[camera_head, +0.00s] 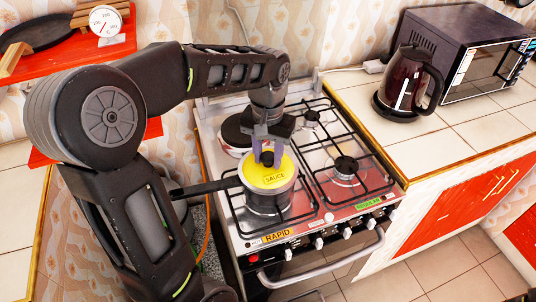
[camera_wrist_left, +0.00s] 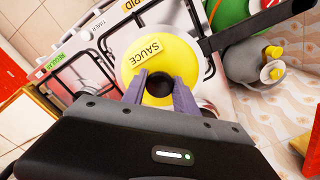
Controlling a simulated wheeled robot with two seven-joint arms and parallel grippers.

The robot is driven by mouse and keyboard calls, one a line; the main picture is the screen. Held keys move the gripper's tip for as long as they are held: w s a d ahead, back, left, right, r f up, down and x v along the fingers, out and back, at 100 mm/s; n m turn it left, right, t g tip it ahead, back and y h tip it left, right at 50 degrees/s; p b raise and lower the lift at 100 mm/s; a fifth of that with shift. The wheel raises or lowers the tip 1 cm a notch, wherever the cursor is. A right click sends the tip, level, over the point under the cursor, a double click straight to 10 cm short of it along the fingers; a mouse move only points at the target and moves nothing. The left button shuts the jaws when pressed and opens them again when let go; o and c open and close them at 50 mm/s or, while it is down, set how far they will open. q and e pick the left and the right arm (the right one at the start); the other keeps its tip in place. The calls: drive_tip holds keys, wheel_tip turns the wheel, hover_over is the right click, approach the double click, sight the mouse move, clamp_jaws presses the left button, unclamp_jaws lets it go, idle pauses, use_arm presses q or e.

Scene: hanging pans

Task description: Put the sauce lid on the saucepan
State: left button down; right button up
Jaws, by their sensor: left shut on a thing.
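The yellow lid marked SAUCE (camera_head: 272,177) is over the mouth of the saucepan (camera_head: 268,204), which stands on the front left burner of the stove with its black handle (camera_head: 208,188) pointing left. The lid looks nearly level and roughly centred. I cannot tell whether it rests on the rim or is just above it. My left gripper (camera_head: 267,157) comes down from above and is shut on the lid's dark knob. In the left wrist view, the fingers (camera_wrist_left: 160,88) hold the knob at both sides, and the lid (camera_wrist_left: 182,58) hides the pan's opening. The right gripper is not in view.
The stove (camera_head: 232,247) has black pan grates and front knobs. A kettle (camera_head: 409,82) and a microwave (camera_head: 462,55) stand on the tiled counter at right. Gas bottles (camera_wrist_left: 258,65) show beside the stove in the wrist view. A red shelf (camera_head: 70,62) is at upper left.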

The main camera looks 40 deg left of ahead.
use_arm(q)
drive_tip(key=shift+f, duration=0.15)
idle(0.3)
drive_tip(key=c, duration=0.9)
unclamp_jaws()
wheel_tip(320, 180, up, 8)
drive_tip(key=shift+f+b, duration=0.1)
drive_tip(key=shift+b, duration=0.3)
